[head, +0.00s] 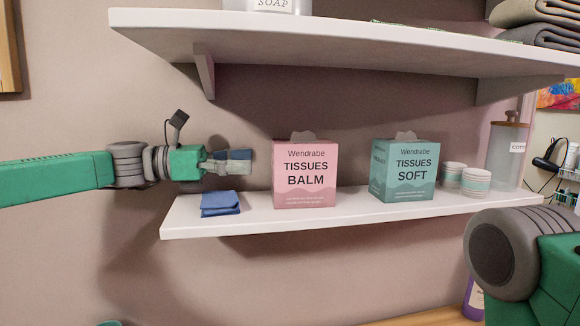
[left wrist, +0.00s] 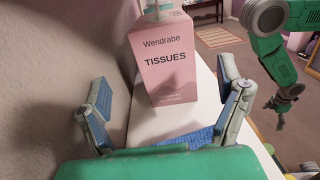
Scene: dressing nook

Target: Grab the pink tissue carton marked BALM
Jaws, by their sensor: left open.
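The pink tissue carton marked BALM (head: 305,190) stands upright on the lower white shelf, left of the teal one. It also shows in the left wrist view (left wrist: 165,80), ahead between my finger pads, with only "Wendrabe TISSUES" readable on its near face. My left gripper (head: 238,160) is open and empty, to the left of the carton and apart from it, above the shelf. Its spread fingers show in the left wrist view (left wrist: 165,88). My right gripper (left wrist: 280,103) hangs small at the right of the left wrist view; its jaws are unclear.
A folded blue cloth (head: 220,204) lies on the shelf's left end, below my left gripper. A teal SOFT carton (head: 405,172) stands right of the pink one, then small striped tubs (head: 475,182) and a lidded jar (head: 507,150). An upper shelf (head: 330,45) overhangs.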

